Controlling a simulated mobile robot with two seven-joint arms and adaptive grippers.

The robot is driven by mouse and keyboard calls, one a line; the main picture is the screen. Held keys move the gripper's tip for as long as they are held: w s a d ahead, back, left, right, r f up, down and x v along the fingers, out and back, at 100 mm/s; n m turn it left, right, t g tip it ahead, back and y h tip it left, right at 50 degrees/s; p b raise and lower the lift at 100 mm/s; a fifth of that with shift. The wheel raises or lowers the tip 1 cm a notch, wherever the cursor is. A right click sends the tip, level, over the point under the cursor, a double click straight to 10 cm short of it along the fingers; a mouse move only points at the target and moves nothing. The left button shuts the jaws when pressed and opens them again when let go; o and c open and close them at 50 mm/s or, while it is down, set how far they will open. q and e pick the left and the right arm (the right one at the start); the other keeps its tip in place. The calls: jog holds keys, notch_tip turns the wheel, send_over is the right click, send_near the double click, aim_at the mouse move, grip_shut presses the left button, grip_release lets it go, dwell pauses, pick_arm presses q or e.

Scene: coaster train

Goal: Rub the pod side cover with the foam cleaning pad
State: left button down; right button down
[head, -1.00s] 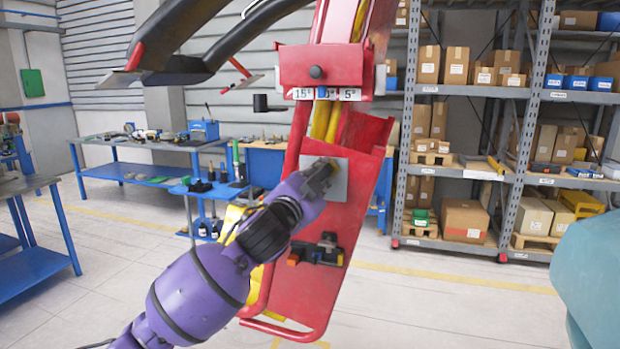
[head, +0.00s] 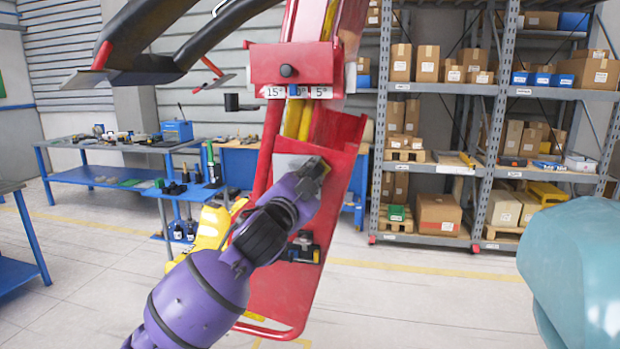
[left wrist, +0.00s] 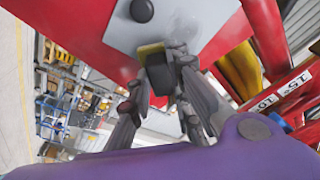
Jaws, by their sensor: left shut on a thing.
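The pod side cover appears to be the grey plate (head: 288,164) on the red sloping panel, also at the top of the left wrist view (left wrist: 190,18). My left gripper (head: 313,175) is at the right part of this plate. In the left wrist view its fingers (left wrist: 172,72) are shut on a dark block with a yellow face, the foam cleaning pad (left wrist: 156,68). The yellow face is turned to the plate and looks against it or very close; contact cannot be told for sure. The gripper hides part of the plate. My right gripper is not in view.
A dark clamp-like fitting (head: 303,248) sits on the red panel (head: 275,290) below the plate. A red box with angle labels (head: 290,66) is above. A blue workbench (head: 110,178) stands left, shelves with cartons (head: 440,100) behind right. Floor right of the panel is clear.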

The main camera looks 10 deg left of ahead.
pick_arm(q)
jog(key=shift+w+a, duration=0.1)
jog(key=shift+a, duration=3.45)
jog(key=shift+s+d, duration=0.1)
jog(key=shift+s, duration=2.9)
jog(key=shift+s, duration=1.55)
